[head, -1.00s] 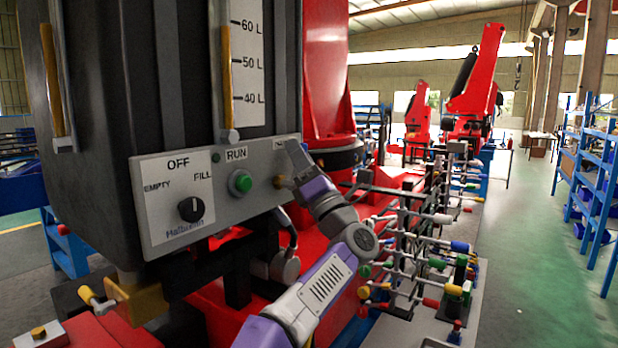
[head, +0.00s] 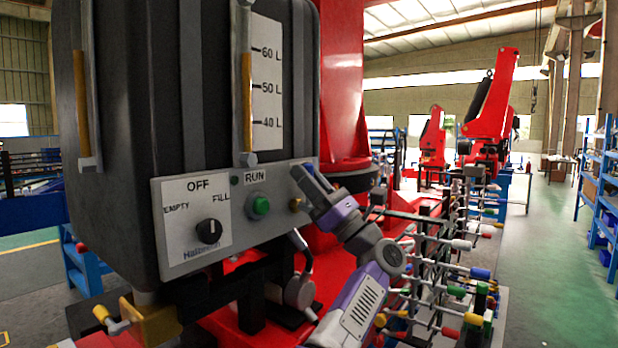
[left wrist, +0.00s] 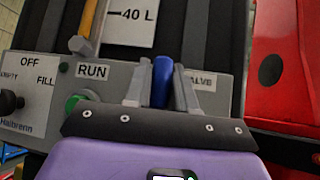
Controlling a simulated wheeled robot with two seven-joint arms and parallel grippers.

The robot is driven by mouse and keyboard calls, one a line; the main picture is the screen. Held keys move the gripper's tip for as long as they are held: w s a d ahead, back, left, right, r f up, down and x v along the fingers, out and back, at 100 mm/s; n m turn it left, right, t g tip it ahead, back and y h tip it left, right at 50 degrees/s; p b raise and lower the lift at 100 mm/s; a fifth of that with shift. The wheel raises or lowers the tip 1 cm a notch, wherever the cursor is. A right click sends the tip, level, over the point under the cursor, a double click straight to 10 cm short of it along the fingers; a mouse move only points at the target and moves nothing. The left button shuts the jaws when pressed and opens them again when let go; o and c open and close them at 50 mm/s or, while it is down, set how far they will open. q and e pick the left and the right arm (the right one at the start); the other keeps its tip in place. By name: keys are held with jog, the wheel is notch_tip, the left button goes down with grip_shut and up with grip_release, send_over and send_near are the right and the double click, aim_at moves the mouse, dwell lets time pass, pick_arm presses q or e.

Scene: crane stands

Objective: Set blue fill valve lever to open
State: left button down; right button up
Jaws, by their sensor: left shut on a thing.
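The blue fill valve lever (left wrist: 162,82) stands about upright in the left wrist view, in front of a partly covered label ending in "ALVE". My left gripper (left wrist: 160,90) has one finger on each side of the lever and is shut on it. In the head view my left gripper (head: 308,180) is at the right end of the grey control panel (head: 277,228), beside a small brass fitting (head: 296,204). My right gripper is not in view.
Left of the lever are a green RUN button (head: 260,206) and a black OFF/EMPTY/FILL knob (head: 209,231). The black tank (head: 125,110) rises above the panel. Several coloured-knob levers (head: 460,244) stand close right of my left arm. Green floor (head: 545,260) is clear at right.

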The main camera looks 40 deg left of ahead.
pick_arm(q)
jog(key=shift+f, duration=0.1)
jog(key=c, duration=1)
grip_release()
jog(key=b+v, duration=0.2)
jog(key=v, duration=0.5)
jog(key=shift+d+f+b, duration=0.2)
jog(key=shift+b, duration=0.15)
jog(key=shift+r, duration=0.1)
